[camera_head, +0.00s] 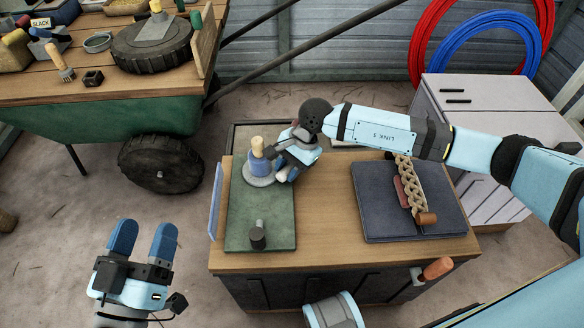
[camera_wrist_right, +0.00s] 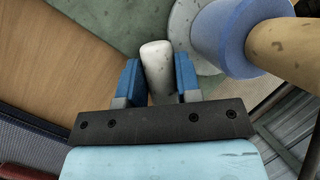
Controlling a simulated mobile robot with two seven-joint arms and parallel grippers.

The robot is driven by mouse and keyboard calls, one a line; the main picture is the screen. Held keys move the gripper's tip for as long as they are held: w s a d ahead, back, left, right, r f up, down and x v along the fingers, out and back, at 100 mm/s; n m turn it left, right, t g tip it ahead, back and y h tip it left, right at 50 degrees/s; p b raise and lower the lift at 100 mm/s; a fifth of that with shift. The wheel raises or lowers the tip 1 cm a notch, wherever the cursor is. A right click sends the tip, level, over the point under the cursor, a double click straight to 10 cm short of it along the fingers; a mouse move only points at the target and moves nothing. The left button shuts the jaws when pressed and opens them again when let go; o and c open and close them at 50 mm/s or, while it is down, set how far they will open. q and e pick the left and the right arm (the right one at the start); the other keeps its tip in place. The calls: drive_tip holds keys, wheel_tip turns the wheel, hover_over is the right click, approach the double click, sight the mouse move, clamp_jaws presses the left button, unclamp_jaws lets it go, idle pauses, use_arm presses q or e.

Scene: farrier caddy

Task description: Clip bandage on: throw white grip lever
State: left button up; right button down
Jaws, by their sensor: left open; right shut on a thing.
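A blue bandage roll (camera_head: 259,167) sits around an upright wooden handle (camera_head: 257,145) on a pale round base (camera_head: 258,181). The base stands on the green mat (camera_head: 240,215). The roll is also at the upper right of the right wrist view (camera_wrist_right: 222,38), with the handle (camera_wrist_right: 285,45). The white grip lever (camera_wrist_right: 157,65) is between the blue fingers of my right gripper (camera_wrist_right: 158,72). That gripper is shut on the lever, beside the roll. My left gripper (camera_head: 146,228) is open and empty, left of the workbench.
The wooden workbench (camera_head: 325,240) also bears a dark short knob (camera_head: 258,237) on the mat and a dark blue pad (camera_head: 400,222) with a braided piece (camera_head: 409,180). A loaded green cart (camera_head: 130,112) stands at the upper left. Floor around my left gripper is clear.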

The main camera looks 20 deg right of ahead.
drive_tip(key=c, duration=1)
unclamp_jaws()
drive_tip(key=shift+w, duration=0.1)
drive_tip(key=shift+c, duration=0.2)
use_arm(q)
drive_tip(key=shift+a+f, duration=0.2)
drive_tip(key=shift+f, duration=0.1)
use_arm(e)
drive_tip(key=shift+o, duration=1.2)
drive_tip(key=shift+r, duration=0.1)
drive_tip(key=shift+d+r, duration=0.1)
drive_tip(key=shift+r, duration=0.15)
drive_tip(key=p+v, duration=0.1)
drive_tip(key=v, duration=0.3)
drive_tip(key=shift+d+r, duration=0.1)
drive_tip(key=shift+r, duration=0.3)
use_arm(q)
drive_tip(key=f+g+y, duration=0.1)
drive_tip(key=a+f+p, duration=0.1)
drive_tip(key=f, duration=0.1)
drive_tip(key=a+f+g+y+p, duration=0.1)
drive_tip(key=f, duration=0.1)
drive_tip(key=shift+w+f+g+y, duration=0.15)
drive_tip(key=shift+g+y, duration=0.15)
use_arm(e)
drive_tip(key=v, duration=0.8)
drive_tip(key=shift+r, duration=0.15)
